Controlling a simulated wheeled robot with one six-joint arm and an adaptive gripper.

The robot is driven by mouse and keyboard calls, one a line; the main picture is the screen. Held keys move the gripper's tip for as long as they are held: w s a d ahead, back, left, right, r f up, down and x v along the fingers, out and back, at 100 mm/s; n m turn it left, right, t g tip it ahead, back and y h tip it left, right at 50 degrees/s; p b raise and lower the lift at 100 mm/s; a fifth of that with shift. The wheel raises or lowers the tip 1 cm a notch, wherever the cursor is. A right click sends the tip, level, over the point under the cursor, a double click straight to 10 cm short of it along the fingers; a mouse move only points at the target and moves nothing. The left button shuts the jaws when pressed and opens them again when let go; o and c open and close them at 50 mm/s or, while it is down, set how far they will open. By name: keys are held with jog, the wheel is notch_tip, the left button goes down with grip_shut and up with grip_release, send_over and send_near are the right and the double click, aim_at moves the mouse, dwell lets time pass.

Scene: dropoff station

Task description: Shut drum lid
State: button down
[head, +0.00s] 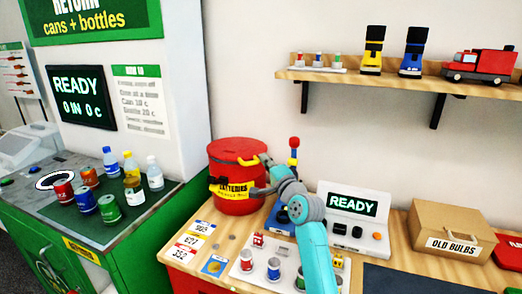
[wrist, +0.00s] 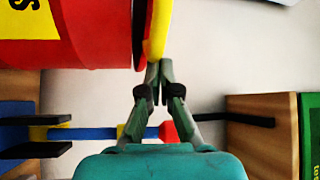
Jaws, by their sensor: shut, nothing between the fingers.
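The red drum (head: 236,196) with a yellow batteries label stands at the back left of the wooden counter. Its red lid (head: 232,149) lies across the top, with a yellow handle (head: 248,161) at its right side. Whether the lid is fully seated is hard to tell. In the wrist view the drum (wrist: 75,35) fills the upper left, and the yellow handle (wrist: 157,32) stands out from its rim. My gripper (wrist: 160,68) is shut and empty, its fingertips right by the handle's end. I cannot tell if they touch it.
A READY device (head: 354,205) and an old bulbs box (head: 450,228) stand right of my arm. A tray of small items (head: 246,268) lies in front. A wall shelf (head: 400,80) with toys hangs above. Cans and bottles stand on the green counter (head: 105,225) at left.

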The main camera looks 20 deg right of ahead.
jog(key=shift+s+a+f, duration=0.1)
jog(key=shift+f, duration=0.95)
jog(key=shift+f, duration=0.1)
